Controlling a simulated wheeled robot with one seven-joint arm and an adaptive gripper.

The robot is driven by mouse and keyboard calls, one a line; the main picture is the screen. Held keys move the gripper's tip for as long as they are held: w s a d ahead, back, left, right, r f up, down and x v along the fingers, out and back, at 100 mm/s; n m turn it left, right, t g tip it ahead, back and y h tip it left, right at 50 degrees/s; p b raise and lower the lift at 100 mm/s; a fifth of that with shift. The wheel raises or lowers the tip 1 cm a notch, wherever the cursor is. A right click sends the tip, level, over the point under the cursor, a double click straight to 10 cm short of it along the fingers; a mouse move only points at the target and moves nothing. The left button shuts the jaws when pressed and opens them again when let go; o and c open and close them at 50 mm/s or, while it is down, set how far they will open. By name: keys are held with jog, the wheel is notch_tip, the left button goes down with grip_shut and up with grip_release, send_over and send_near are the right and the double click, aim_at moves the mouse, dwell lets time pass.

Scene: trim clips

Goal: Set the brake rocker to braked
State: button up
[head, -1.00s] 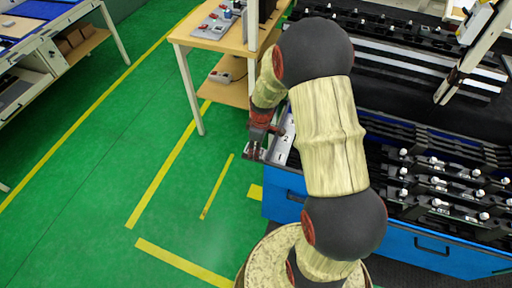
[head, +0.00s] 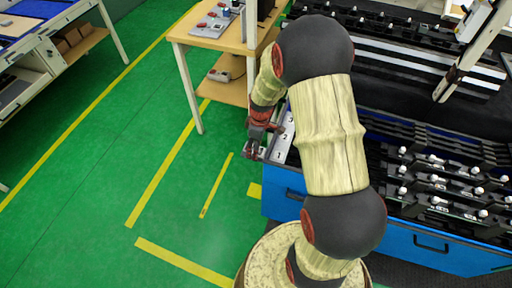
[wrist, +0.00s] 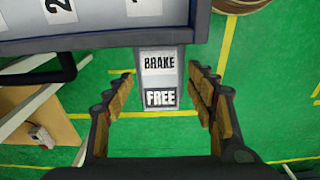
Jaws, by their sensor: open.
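The brake rocker (wrist: 158,78) is a narrow plate on the edge of the grey fixture, with a pale half marked BRAKE above a darker half marked FREE. I cannot tell from this angle which half is pressed in. My gripper (wrist: 160,80) is open, with one finger on each side of the rocker in the picture and green floor showing in the gaps. Nothing is held. In the head view my gripper (head: 254,148) hangs at the left end of the blue cart, and it mostly hides the rocker there.
The blue cart (head: 285,190) carries racks of dark clips (head: 440,185) to the right. Its numbered strip (head: 284,148) is close to my gripper. A wooden bench (head: 215,40) stands behind. Green floor to the left is open.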

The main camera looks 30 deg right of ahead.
notch_tip(320, 180, up, 12)
jog(key=shift+s+d+f, duration=0.15)
jog(key=shift+s+d, duration=0.15)
jog(key=shift+s, duration=0.05)
dwell(0.5)
jog(key=s+a+r+m+t, duration=0.2)
jog(key=s+a+r+m, duration=0.1)
jog(key=s+a+r, duration=0.4)
jog(key=s+a+r+m+t, duration=0.3)
jog(key=s+a+r, duration=0.5)
jog(key=s+r, duration=0.4)
notch_tip(320, 180, up, 2)
jog(key=shift+r+m+h, duration=0.15)
jog(key=shift+m+h, duration=0.15)
jog(key=shift+m, duration=0.5)
